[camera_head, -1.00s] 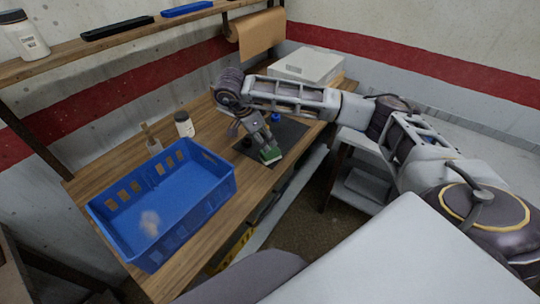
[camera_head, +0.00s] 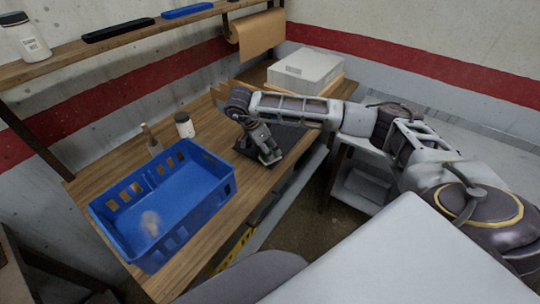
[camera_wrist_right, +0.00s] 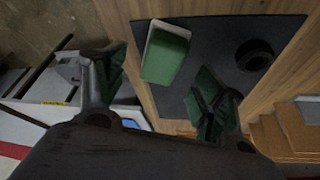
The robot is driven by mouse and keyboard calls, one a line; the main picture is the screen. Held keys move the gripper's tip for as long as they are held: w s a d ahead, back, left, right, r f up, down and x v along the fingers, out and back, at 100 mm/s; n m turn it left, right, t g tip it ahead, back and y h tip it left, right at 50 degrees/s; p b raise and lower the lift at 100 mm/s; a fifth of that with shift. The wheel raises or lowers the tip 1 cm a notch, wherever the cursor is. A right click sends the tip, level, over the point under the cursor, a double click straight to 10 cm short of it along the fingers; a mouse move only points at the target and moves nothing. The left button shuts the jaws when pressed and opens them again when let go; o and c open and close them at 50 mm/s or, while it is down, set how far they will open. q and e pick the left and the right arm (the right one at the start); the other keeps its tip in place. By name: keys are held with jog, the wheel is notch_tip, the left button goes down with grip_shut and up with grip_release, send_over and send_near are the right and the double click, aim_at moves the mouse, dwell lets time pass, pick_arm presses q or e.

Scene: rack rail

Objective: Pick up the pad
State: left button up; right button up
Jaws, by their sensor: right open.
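The pad (camera_wrist_right: 166,52) is a small block with a green top and a pale edge. In the right wrist view it lies on a dark mat (camera_wrist_right: 215,32), near the mat's edge. My right gripper (camera_wrist_right: 160,78) is open, with one finger on either side of the pad's place in the picture and nothing between them. It looks apart from the pad; the exact height gap I cannot tell. In the head view my right gripper (camera_head: 266,152) hangs over the mat (camera_head: 288,137) and mostly hides the pad. My left gripper is out of view.
A black ring-shaped object (camera_wrist_right: 254,54) lies on the mat near the pad. A blue crate (camera_head: 165,205) stands on the wooden bench to the left, with a white jar (camera_head: 184,124) behind it. A pale box (camera_head: 305,68) sits at the back right.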

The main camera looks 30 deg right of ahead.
jog(key=x, duration=0.3)
jog(key=shift+f, duration=0.3)
jog(key=shift+d+f+p, duration=0.15)
jog(key=shift+f+p, duration=0.1)
jog(key=shift+p, duration=0.05)
jog(key=c, duration=1.2)
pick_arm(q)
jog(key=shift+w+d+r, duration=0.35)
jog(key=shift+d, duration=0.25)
